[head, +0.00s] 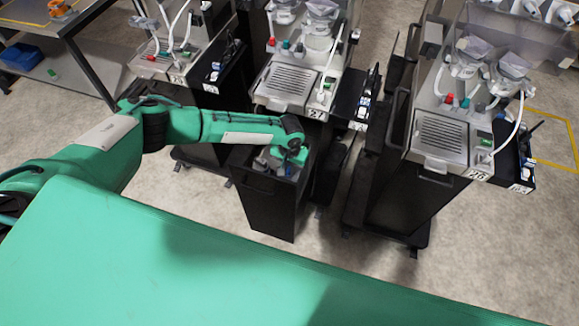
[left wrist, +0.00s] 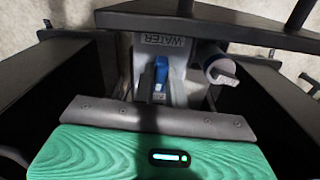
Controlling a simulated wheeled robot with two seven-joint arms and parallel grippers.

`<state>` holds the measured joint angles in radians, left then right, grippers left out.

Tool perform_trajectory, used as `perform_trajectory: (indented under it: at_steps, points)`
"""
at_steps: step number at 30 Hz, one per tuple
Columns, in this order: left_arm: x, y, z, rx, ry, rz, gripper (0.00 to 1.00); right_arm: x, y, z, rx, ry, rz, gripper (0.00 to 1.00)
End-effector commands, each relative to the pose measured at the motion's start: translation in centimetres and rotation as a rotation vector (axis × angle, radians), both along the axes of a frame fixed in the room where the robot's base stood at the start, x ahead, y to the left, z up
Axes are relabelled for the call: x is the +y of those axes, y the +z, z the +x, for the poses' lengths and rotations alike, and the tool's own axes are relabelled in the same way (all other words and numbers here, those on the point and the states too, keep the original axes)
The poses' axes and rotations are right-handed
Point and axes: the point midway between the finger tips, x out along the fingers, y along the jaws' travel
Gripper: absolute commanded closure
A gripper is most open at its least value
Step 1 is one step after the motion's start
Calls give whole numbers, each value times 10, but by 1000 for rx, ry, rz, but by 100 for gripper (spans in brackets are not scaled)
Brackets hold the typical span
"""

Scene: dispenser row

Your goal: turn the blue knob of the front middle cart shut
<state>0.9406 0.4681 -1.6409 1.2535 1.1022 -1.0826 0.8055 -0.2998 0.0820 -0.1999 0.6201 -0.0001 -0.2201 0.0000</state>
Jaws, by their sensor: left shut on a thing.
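The front middle cart (head: 268,208) is a dark upright body below the dispenser marked 27. My left arm reaches down to its top, and the left gripper (head: 283,163) sits inside its upper opening. In the left wrist view a blue knob (left wrist: 161,68) stands below a plate marked WATER (left wrist: 165,41). My left gripper (left wrist: 160,88) is shut on the blue knob, with narrow grey parts on both sides of it. Its fingertips are hard to make out. In the head view the arm and gripper hide the knob. My right gripper is not in view.
A round grey-white fitting (left wrist: 221,70) with blue behind it sits close to the right of the knob. Dark cart walls (left wrist: 278,100) enclose the space on both sides. Another cart (head: 395,195) stands to the right.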

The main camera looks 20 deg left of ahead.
Motion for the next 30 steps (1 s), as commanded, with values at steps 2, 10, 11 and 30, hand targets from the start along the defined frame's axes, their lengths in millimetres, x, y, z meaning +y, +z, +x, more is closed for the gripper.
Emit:
perform_trajectory:
  at_steps: [2,10,11,30]
  points:
    - [1,-1,-1,2,-43,-1,100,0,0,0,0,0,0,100]
    - [1,-1,0,0,-277,0,100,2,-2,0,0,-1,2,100]
    - [1,-1,0,1,-305,0,100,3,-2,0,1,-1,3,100]
    - [0,0,0,-1,-915,-2,100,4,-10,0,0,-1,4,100]
